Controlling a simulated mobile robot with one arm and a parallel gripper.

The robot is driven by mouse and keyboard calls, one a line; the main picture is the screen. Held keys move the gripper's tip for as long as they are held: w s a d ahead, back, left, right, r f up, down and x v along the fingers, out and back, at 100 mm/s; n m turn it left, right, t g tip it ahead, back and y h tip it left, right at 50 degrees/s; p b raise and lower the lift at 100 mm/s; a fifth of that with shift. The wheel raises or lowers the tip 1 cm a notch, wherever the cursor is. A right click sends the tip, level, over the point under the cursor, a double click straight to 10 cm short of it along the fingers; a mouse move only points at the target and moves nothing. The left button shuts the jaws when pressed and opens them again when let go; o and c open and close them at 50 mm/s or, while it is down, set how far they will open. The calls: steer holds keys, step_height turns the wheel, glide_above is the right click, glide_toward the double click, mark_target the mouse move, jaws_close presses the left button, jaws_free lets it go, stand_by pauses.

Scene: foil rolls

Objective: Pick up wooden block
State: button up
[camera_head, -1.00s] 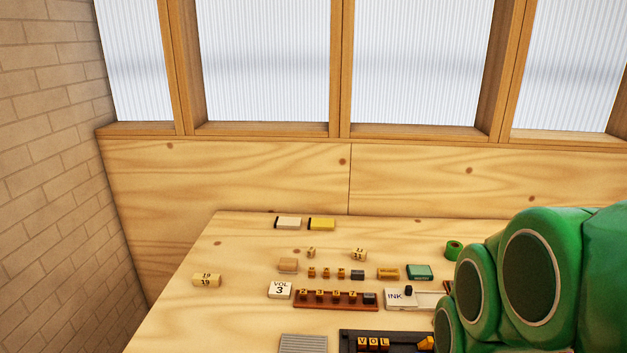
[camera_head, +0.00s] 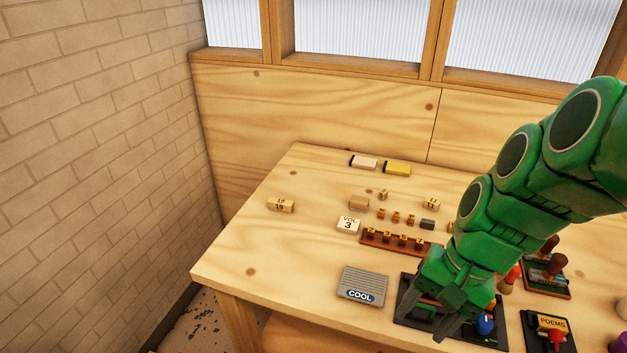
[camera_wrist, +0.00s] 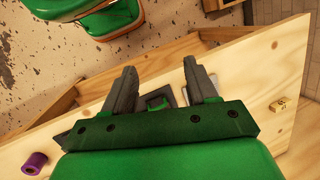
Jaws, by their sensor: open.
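A plain tan wooden block (camera_head: 359,203) lies on the wooden table (camera_head: 250,250), just behind the white VOL 3 block. Other wood-coloured blocks with printed numbers lie nearby: one at the left (camera_head: 280,205), one farther right (camera_head: 431,204) and a small one (camera_head: 384,194) between. My green gripper (camera_head: 420,325) is over the front of the table, in front of and to the right of the plain block, apart from it. Its grey fingers are open and empty, as the wrist view (camera_wrist: 160,68) also shows. A numbered block (camera_wrist: 278,105) appears at that view's right.
A grey COOL box (camera_head: 362,285) sits left of my gripper. A brown rack (camera_head: 396,243) of small number pieces stands behind it. Black trays, stamps and a POEMS stand (camera_head: 553,325) crowd the right. The table's left end is mostly clear, near a brick wall (camera_head: 100,150).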

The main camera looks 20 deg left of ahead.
steer(key=w+a+f+m+y, duration=0.1)
steer(key=w+a+m+y, duration=0.35)
steer(key=w+a, duration=1.15)
steer(key=m+y, duration=0.5)
steer(key=m, duration=0.3)
glide_toward(283, 202)
steer(key=s+r, duration=0.4)
steer(key=s, duration=0.2)
steer(key=w+f+m, duration=0.1)
steer(key=f, duration=0.1)
steer(key=w+a+f+m+t, duration=0.1)
steer(key=w, duration=0.1)
steer(key=w+a+f+m+y, duration=0.1)
steer(key=w+f, duration=0.1)
steer(key=shift+w+a+f, duration=0.15)
steer(key=shift+a+f, duration=0.1)
steer(key=shift+f, duration=0.15)
steer(key=shift+a+f, duration=0.2)
steer(key=shift+a, duration=0.1)
steer(key=shift+x, duration=3.6)
